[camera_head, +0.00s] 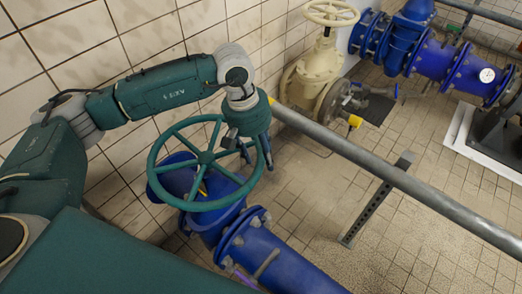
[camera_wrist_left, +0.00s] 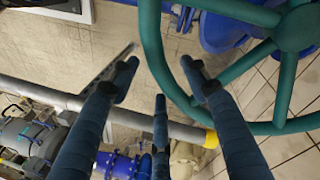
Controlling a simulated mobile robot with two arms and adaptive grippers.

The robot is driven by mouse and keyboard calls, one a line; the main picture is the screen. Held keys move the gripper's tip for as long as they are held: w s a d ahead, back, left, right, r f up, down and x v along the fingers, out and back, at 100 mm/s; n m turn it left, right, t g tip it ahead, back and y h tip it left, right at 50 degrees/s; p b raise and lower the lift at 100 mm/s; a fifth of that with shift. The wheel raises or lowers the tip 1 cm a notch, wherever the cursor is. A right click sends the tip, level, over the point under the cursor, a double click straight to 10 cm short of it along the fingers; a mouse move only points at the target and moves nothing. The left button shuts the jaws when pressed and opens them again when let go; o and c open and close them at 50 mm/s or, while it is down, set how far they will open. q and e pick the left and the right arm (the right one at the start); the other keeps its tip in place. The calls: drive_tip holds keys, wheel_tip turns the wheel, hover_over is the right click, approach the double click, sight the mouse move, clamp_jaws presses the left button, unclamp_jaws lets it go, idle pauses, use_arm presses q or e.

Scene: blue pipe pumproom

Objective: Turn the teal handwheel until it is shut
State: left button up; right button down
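The teal handwheel (camera_head: 206,157) sits on a blue valve body (camera_head: 215,222) at the middle left of the head view, its spokes meeting at a round hub. My left gripper (camera_head: 250,150) is over the right side of its rim. In the left wrist view, the wheel's rim (camera_wrist_left: 151,35) runs between the dark fingers of my left gripper (camera_wrist_left: 158,78). The fingers are spread apart, with one outside the rim and one on the spoke side. I cannot tell whether any finger touches the rim. My right gripper is not in view.
A grey pipe rail (camera_head: 400,180) crosses diagonally just right of the wheel, on a perforated post (camera_head: 376,205). A cream valve with its own handwheel (camera_head: 331,12) and blue pipework (camera_head: 440,62) stand at the back. The tiled wall (camera_head: 85,40) is close behind my left arm.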

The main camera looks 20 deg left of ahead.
use_arm(q)
drive_tip(key=shift+w+a+r, duration=0.1)
drive_tip(key=shift+r, duration=0.15)
wheel_tip(320, 180, up, 11)
drive_tip(key=s+a, duration=0.1)
drive_tip(key=a, duration=0.1)
drive_tip(key=shift+r, duration=0.2)
drive_tip(key=shift+s, duration=0.15)
idle(0.4)
